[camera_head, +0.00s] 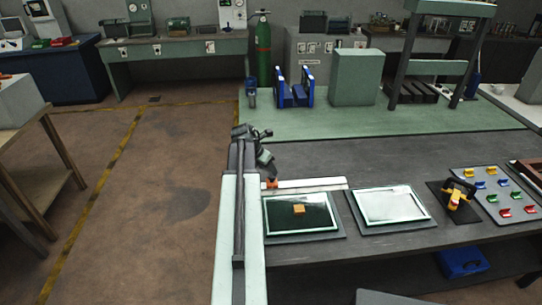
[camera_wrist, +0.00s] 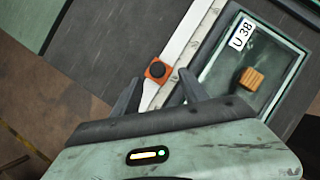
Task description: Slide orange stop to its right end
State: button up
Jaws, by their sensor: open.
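The orange stop (camera_wrist: 158,70), a small orange block with a dark round knob, sits on a pale rail (camera_wrist: 190,40) in the wrist view. In the head view the orange stop (camera_head: 271,183) is at the left end of the white rail (camera_head: 315,184). My gripper (camera_wrist: 158,92) is open, its two dark fingers apart and pointing toward the stop, which lies just beyond and between the fingertips. In the head view my gripper (camera_head: 262,158) is beside the rail's left end, partly hidden by my own arm.
A dark framed panel (camera_head: 272,215) with a yellow-orange block (camera_head: 299,209) lies in front of the rail. A pale framed panel (camera_head: 393,205) lies to its right. A black stand with a yellow part (camera_head: 455,197) and a board of coloured pieces (camera_head: 495,193) are further right.

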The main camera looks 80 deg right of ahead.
aim_at(271, 176)
jog(key=shift+t+y, duration=0.4)
jog(key=b+x, duration=0.7)
jog(key=shift+w+d+r, duration=0.1)
jog(key=shift+w, duration=0.05)
jog(key=shift+r, duration=0.15)
grip_shut()
dwell(0.9)
